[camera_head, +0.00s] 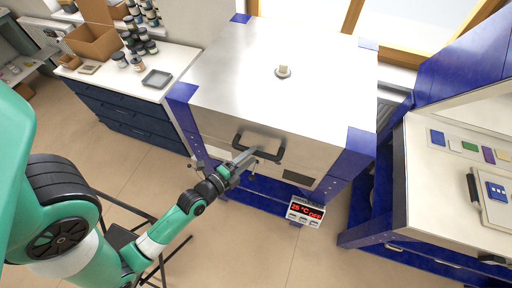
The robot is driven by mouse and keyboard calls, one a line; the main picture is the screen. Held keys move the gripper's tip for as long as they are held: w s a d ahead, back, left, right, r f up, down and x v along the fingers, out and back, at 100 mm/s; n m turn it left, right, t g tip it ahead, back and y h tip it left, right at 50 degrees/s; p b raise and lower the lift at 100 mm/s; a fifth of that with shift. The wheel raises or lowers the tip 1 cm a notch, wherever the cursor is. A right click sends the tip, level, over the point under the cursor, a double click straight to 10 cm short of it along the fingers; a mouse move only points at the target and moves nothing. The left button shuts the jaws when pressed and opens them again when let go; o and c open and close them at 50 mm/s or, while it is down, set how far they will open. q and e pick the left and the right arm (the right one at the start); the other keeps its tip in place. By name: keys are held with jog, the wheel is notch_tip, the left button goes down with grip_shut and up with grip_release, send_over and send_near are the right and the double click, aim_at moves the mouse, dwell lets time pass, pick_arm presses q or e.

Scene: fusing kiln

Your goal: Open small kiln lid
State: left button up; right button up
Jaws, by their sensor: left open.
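The small kiln (300,62) stands in the middle, a silver metal box with blue corner frames. Its lid looks shut, with a small pale knob (283,71) on top. A dark bar handle (280,155) sits on the front face. My left gripper (246,157) is open at the left part of this handle, its fingers close to the bar. I cannot tell whether they touch it or straddle it. My right gripper is not in view.
A controller (306,212) with a red display hangs below the kiln's front. A white worktop (168,59) with jars and cardboard boxes is at left. A table (430,165) with coloured samples is at right. A dark stool (118,236) stands by my arm.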

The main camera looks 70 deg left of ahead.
aim_at(256, 152)
pick_arm(q)
jog(key=x, duration=0.3)
jog(key=shift+w+a, duration=0.1)
jog(key=shift+w, duration=0.15)
grip_shut()
dwell(1.2)
